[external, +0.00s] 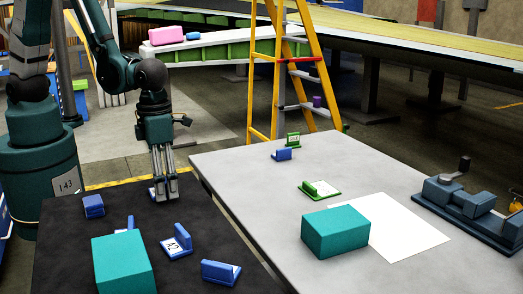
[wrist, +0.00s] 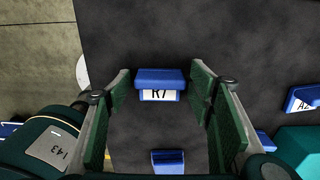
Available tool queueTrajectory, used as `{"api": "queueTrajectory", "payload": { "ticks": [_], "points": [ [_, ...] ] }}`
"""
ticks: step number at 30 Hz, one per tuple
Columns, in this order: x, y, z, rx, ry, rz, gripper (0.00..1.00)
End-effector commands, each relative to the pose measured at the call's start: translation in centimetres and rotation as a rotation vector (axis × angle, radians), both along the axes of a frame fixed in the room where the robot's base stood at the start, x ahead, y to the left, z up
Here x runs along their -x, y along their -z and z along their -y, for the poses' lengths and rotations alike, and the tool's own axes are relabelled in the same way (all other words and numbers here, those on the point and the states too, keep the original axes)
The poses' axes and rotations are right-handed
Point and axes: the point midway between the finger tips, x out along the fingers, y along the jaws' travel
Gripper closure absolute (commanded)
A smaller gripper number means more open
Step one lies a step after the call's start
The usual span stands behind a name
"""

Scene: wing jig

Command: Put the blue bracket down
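My gripper (external: 166,197) is low over the dark table at the left in the external view. In the wrist view its two fingers (wrist: 160,85) are apart, with a blue bracket (wrist: 160,78) labelled R7 between their tips. A gap shows on each side of this bracket, so the fingers do not grip it. It appears to rest on the dark surface. Another blue bracket (wrist: 168,157) lies nearer the palm in the wrist view.
Other blue brackets (external: 93,206) (external: 177,241) (external: 220,271) and a teal block (external: 122,265) stand on the dark table (external: 65,250). The grey table (external: 250,180) holds green brackets (external: 320,189), a blue bracket (external: 281,154), another teal block (external: 335,231), a white sheet (external: 405,235) and a vise (external: 465,205).

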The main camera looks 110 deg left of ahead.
Motion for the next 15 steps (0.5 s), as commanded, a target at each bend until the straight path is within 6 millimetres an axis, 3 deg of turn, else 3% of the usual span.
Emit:
{"api": "queueTrajectory", "payload": {
  "ticks": [15],
  "points": [
    [0.0, -0.39, 0.0, 0.0, 0.0, 0.0, 0.47]
  ]
}}
